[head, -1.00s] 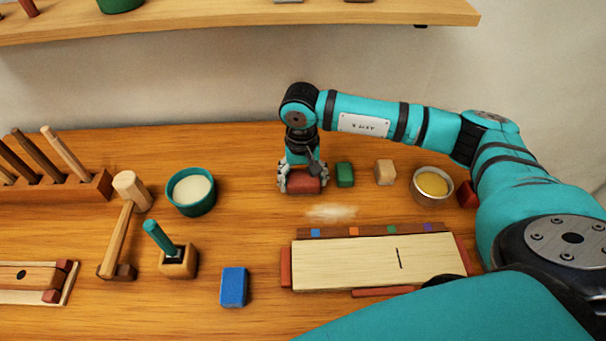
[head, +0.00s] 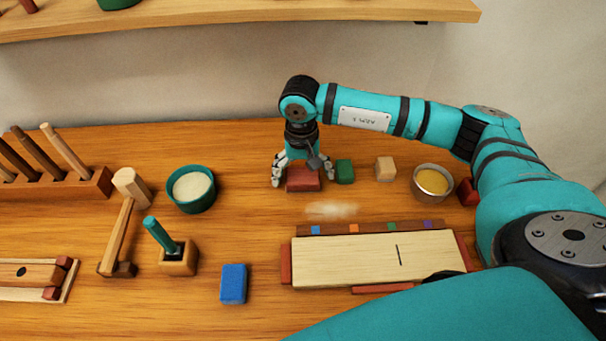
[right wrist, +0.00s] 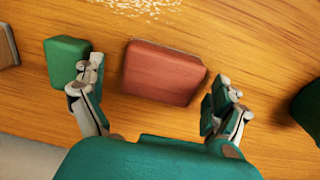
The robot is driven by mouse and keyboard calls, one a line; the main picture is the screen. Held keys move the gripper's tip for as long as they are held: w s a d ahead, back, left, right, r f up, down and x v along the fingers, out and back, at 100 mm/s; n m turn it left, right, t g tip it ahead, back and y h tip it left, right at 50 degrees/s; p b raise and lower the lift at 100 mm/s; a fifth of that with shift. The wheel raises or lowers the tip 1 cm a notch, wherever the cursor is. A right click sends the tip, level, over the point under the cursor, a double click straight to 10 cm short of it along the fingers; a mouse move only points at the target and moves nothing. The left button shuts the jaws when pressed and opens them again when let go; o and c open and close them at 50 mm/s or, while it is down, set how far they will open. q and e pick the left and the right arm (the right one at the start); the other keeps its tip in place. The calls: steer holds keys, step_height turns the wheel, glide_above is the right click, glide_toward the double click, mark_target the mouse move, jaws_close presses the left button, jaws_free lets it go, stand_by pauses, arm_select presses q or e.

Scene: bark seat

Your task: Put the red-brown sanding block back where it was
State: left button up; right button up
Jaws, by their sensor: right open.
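The red-brown sanding block (head: 303,180) lies on the bench, left of the green block (head: 345,171). In the right wrist view the red-brown sanding block (right wrist: 162,73) lies between and just beyond my open fingers, with visible gaps to both. My right gripper (head: 303,181) is open around the block's two ends and holds nothing; it also shows in the right wrist view (right wrist: 160,103). The green block (right wrist: 66,60) is close beside one finger there. My left gripper is not in view.
A tan block (head: 385,169) and a bowl of yellow stuff (head: 432,183) stand to the right. A teal bowl (head: 191,190) is to the left. Pale dust (head: 332,210) and a wooden board (head: 370,262) lie in front. A blue block (head: 233,284) lies front left.

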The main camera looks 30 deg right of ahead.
mark_target(302, 174)
step_height(302, 174, up, 11)
steer(key=b, duration=0.2)
